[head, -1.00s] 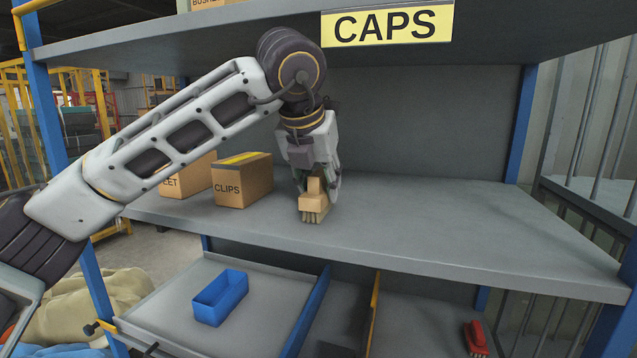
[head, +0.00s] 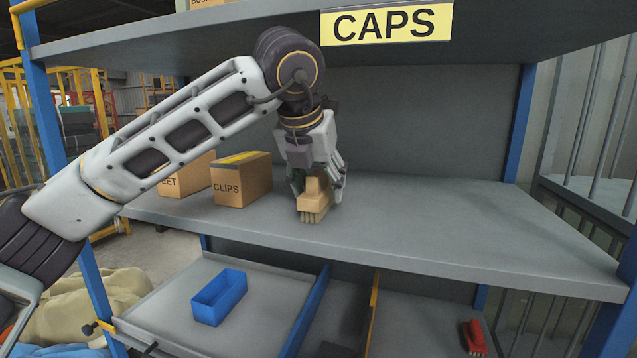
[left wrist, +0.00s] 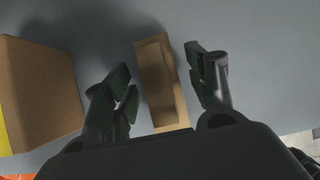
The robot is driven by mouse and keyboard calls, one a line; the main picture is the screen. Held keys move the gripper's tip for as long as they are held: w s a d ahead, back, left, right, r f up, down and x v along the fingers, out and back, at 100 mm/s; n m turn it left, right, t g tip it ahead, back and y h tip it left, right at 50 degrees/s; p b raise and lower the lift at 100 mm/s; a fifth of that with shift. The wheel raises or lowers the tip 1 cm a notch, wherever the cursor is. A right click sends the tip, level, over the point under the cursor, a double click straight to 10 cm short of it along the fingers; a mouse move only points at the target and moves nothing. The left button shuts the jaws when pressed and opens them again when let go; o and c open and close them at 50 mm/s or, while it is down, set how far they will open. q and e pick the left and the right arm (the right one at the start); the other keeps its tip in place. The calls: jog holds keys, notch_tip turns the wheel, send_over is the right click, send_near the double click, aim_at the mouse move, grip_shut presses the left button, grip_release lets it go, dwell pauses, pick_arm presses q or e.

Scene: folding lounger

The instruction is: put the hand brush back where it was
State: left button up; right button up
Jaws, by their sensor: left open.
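The hand brush (head: 313,202), with a tan wooden body and pale bristles, stands bristles down on the middle shelf (head: 440,225), near its front edge. In the left wrist view the brush (left wrist: 160,82) lies between the two spread fingers. My left gripper (head: 320,188) is open around the brush, pointing down from above. It also shows in the left wrist view (left wrist: 163,85), with a gap visible on each side of the brush. My right gripper is in neither view.
A CLIPS carton (head: 242,182) and another carton (head: 190,175) stand left of the brush. The shelf to the right is clear. Below are a blue bin (head: 219,297) and a red brush-like object (head: 475,337). An upper shelf with a CAPS label (head: 387,22) hangs above.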

pick_arm(q)
jog(key=shift+s+a+r, duration=0.1)
jog(key=shift+s+r, duration=0.2)
jog(key=shift+r, duration=0.35)
jog(key=b+v, duration=0.1)
jog(key=v, duration=0.3)
jog(key=shift+s+r, duration=0.1)
jog(key=shift+s, duration=0.1)
jog(key=shift+s+a+r, duration=0.1)
jog(key=shift+s+r, duration=0.2)
jog(key=shift+r, duration=0.25)
jog(key=shift+s+r, duration=0.15)
jog(key=shift+r, duration=0.1)
jog(key=shift+a, duration=0.1)
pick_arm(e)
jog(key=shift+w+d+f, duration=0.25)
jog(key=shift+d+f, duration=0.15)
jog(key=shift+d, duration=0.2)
